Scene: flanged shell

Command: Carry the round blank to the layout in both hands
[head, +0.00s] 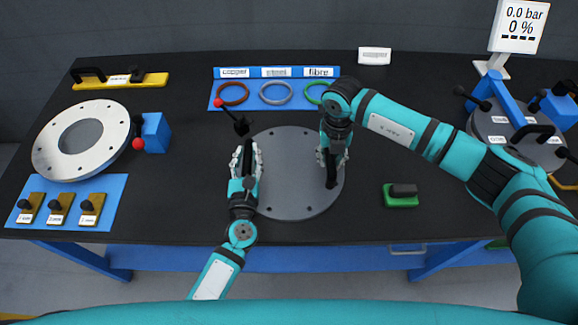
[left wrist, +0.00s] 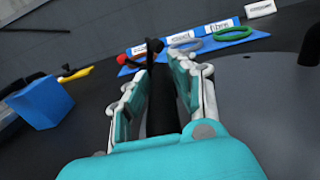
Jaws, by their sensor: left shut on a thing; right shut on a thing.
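The round blank (head: 290,198) is a flat grey disc with small holes near its rim, at the middle of the dark bench. It also fills the right side of the left wrist view (left wrist: 270,95). My left gripper (head: 246,160) is at the disc's left edge, shut on a black handle that shows between its fingers in the left wrist view (left wrist: 160,105). My right gripper (head: 331,156) is over the disc's right side, shut on a black upright handle (head: 331,178). I cannot tell whether the disc touches the bench. No place marked as the layout is readable.
A pale flanged ring (head: 100,152) and a blue block (head: 155,132) stand left. A blue mat (head: 215,100) with brown, grey and green rings lies behind the disc. A red-knobbed lever (head: 241,127) stands behind my left gripper. A green block (head: 401,200) lies right; clamped equipment (head: 515,150) stands far right.

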